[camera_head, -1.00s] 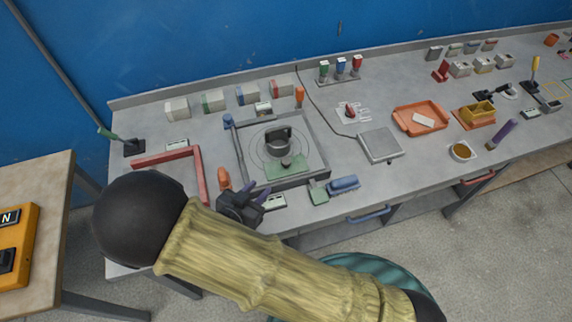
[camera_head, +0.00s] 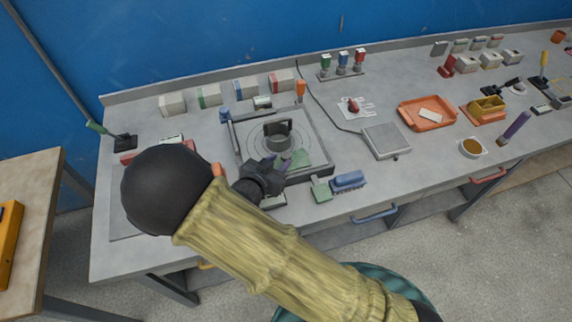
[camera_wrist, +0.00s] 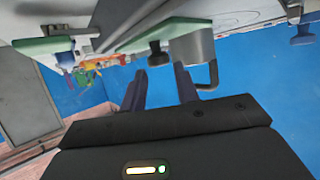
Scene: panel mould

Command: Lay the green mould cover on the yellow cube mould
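The green mould cover (camera_head: 300,160), a flat plate with a dark knob, lies inside the grey square frame, beside a dark metal cylinder with a handle (camera_head: 277,135). In the wrist view the cover (camera_wrist: 180,32) shows with its knob pointing into the gap between my fingers. My gripper (camera_head: 283,165) is at the front edge of the frame, close to the cover; in the wrist view its purple fingers (camera_wrist: 160,88) are apart with nothing between them. The yellow cube mould (camera_head: 486,106) stands on an orange base at the right of the bench.
A green block (camera_head: 321,190) and a blue brush (camera_head: 348,181) lie right of my gripper.

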